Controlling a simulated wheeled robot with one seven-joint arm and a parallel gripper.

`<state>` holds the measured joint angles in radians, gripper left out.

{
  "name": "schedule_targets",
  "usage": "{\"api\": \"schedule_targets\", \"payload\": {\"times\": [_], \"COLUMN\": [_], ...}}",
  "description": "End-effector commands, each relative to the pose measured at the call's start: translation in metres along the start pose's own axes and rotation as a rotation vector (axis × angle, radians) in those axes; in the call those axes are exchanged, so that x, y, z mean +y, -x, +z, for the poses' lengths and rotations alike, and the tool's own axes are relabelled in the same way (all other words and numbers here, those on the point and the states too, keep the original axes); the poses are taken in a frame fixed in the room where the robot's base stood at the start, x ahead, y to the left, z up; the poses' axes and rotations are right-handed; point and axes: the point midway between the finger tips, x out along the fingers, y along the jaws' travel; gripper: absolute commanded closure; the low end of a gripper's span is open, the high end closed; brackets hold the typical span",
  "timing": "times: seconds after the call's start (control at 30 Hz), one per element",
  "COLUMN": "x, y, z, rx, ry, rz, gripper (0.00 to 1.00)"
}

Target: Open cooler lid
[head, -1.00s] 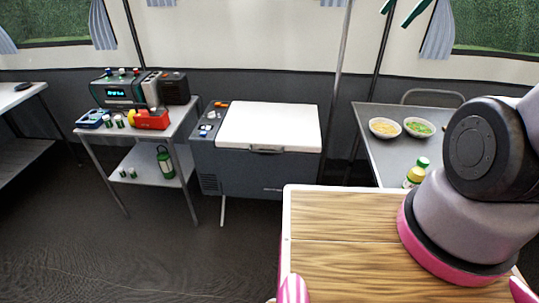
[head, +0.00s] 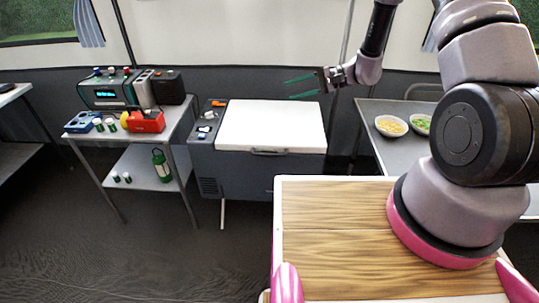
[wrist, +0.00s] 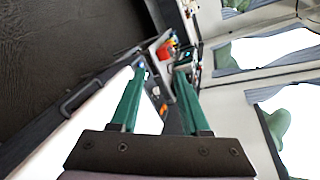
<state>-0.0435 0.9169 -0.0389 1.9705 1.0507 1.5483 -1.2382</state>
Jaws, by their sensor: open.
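The cooler (head: 240,172) is a dark grey chest on legs with a white lid (head: 270,125), which is shut. A dark handle (head: 268,152) sits at the lid's front edge. In the wrist view the white lid (wrist: 95,125) and its handle (wrist: 82,98) show at the left, turned sideways. My gripper (head: 287,88) has green fingers, spread apart and empty. In the head view it appears above the lid's back right part, pointing left. The fingers also show in the wrist view (wrist: 158,90). They appear clear of the lid and handle.
A metal stand (head: 165,135) at the left holds a radio (head: 108,90) and a red box (head: 147,122). A grey table (head: 385,145) with two bowls is at the right. A wooden top (head: 330,235) is in front. A tent pole stands behind the cooler.

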Motion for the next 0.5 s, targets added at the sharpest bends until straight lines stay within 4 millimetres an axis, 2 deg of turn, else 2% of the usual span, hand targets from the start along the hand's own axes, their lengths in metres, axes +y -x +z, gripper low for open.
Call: {"api": "schedule_targets", "payload": {"times": [0.03, 0.2, 0.4, 0.5], "x": [0.025, 0.101, 0.189, 0.219], "y": [-0.011, -0.041, -0.062, -0.067], "z": [-0.017, -0.066, -0.1, -0.108], "rx": [0.009, 0.082, 0.194, 0.237], "ry": [-0.03, -0.086, -0.126, -0.135], "rz": [-0.034, -0.153, -0.238, -0.257], "gripper": [0.54, 0.54, 0.54, 0.54]}}
